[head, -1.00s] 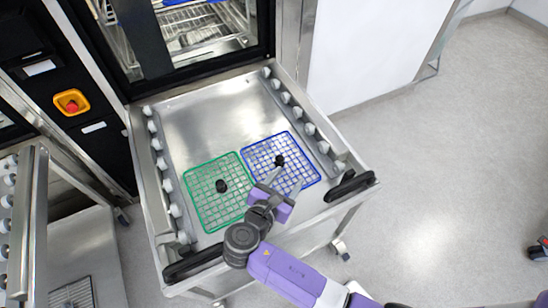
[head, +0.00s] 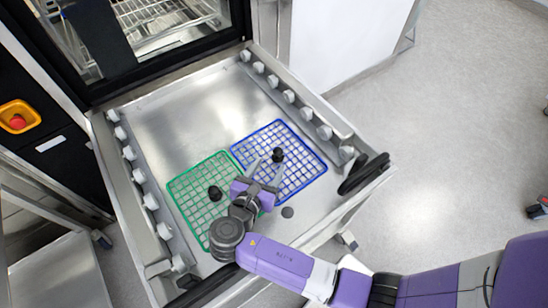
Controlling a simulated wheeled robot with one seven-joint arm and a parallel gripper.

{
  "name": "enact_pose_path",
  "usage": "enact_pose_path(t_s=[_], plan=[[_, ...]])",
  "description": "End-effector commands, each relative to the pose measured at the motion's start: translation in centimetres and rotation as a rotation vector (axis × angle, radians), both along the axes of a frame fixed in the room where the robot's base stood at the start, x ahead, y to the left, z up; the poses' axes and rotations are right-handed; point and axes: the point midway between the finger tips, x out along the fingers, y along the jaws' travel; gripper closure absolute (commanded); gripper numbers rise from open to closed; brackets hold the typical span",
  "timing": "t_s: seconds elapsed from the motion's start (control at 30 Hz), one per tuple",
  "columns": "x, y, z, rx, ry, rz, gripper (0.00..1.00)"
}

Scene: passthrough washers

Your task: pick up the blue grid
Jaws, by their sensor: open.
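The blue grid (head: 302,164) lies flat on the steel cart top, at the right of a green grid. A black knob (head: 277,155) stands up near its middle. My gripper (head: 266,168) is open, with its two light fingers over the left part of the blue grid and their tips just short of the black knob. Nothing is between the fingers. Whether the fingers touch the grid cannot be told from this view.
The green grid (head: 190,190) with its own black knob (head: 215,193) lies beside the blue one. Rows of white rollers (head: 288,96) line both sides of the steel cart top (head: 185,115). Black handles (head: 364,174) stand at the front corners. An open washer (head: 165,30) is behind.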

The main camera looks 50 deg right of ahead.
Motion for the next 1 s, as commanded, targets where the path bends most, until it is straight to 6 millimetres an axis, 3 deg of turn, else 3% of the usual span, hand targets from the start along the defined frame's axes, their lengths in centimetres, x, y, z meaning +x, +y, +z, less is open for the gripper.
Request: enact_pose_path(t_s=[0.6, 0.9, 1.0], plan=[[2.6, -6.1, -2.5, 0.0, 0.0, -0.003, 0.46], [2.8, -6.5, -2.7, 0.0, -0.001, -0.001, 0.46], [2.8, -6.5, -2.7, 0.0, -0.001, -0.001, 0.64]])
